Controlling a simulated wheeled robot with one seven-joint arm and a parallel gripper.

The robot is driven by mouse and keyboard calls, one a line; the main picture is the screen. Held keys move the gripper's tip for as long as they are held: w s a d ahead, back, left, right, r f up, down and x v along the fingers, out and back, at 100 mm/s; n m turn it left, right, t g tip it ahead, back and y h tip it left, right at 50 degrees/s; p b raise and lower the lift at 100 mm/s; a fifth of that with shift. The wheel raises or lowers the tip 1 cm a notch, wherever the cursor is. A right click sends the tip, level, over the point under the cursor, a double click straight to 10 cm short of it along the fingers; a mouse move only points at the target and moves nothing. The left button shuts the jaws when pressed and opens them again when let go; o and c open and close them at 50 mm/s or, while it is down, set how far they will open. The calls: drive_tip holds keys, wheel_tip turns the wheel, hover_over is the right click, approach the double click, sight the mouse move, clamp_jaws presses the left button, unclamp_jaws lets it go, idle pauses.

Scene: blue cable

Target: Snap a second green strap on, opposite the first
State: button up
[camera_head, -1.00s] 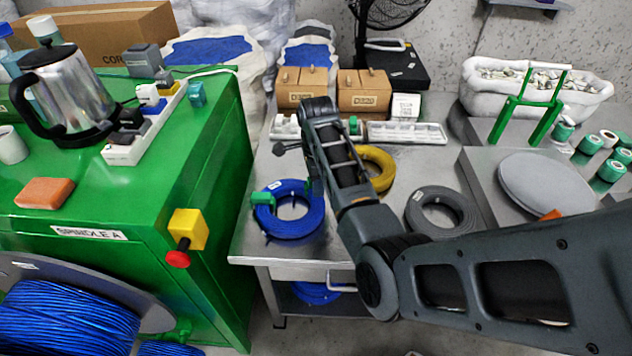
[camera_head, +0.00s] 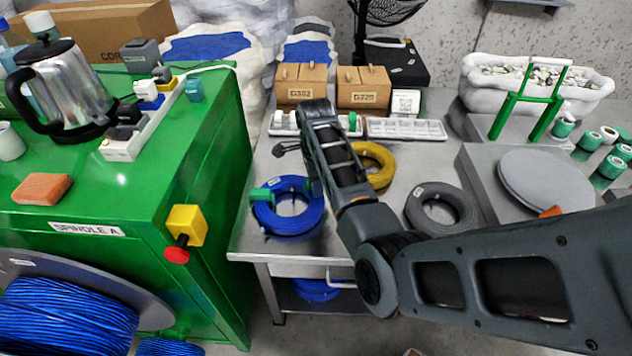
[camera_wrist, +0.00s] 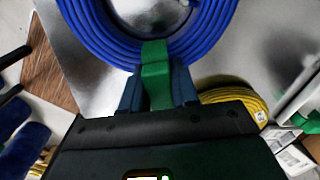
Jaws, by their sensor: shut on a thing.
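The blue cable coil (camera_head: 288,222) lies flat on the metal table. A green strap (camera_head: 262,195) sits on its left side. In the wrist view the coil (camera_wrist: 105,35) fills the top. My gripper (camera_wrist: 158,88) is shut on another green strap (camera_wrist: 154,70). That strap's far end overlaps the near band of the coil. I cannot tell whether it is closed around the cable. In the head view my gripper (camera_head: 314,185) is at the coil's right side, opposite the first strap, and my arm hides the held strap.
A yellow coil (camera_head: 376,160) and a grey coil (camera_head: 442,208) lie to the right. White trays (camera_head: 405,130) and cardboard boxes (camera_head: 306,85) stand behind. The green cabinet (camera_head: 215,150) is left of the table. A round grey plate (camera_head: 545,182) is at the right.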

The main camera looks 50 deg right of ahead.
drive_tip(key=shift+f, duration=0.25)
drive_tip(key=shift+f+b, duration=0.35)
drive_tip(key=shift+r+p, duration=0.7)
drive_tip(key=shift+p, duration=0.1)
drive_tip(key=shift+f, duration=0.45)
idle(0.8)
drive_tip(key=shift+f, duration=0.25)
drive_tip(key=shift+r+p, duration=0.6)
drive_tip(key=shift+r, duration=0.1)
drive_tip(key=shift+f, duration=0.25)
idle(0.8)
drive_tip(key=shift+f, duration=0.35)
